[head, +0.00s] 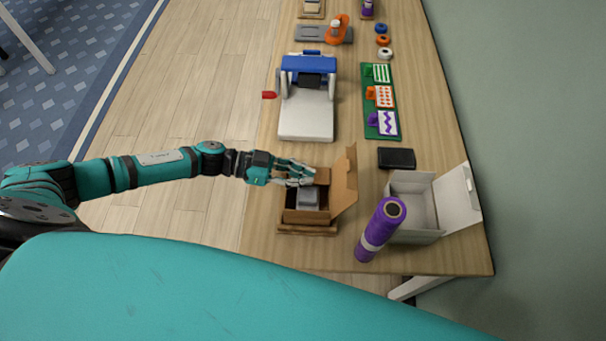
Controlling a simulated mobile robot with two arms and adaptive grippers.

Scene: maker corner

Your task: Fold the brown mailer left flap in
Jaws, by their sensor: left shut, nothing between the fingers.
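The brown mailer (306,216) is an open cardboard box near the front edge of the table, with a grey object (308,196) inside. A tall brown flap or lid (345,182) stands up at its right side. My left gripper (308,179) is shut and empty, at the far left part of the box opening. It hides part of the rim there, and I cannot tell whether it touches a flap. The left flap cannot be made out clearly. My right gripper is not in view.
A purple roll (378,232) stands right of the mailer, close to an open white box (415,236). A black case (397,158) lies behind them. A white and blue machine (306,120) stands beyond the mailer. A green board (378,100) lies at right.

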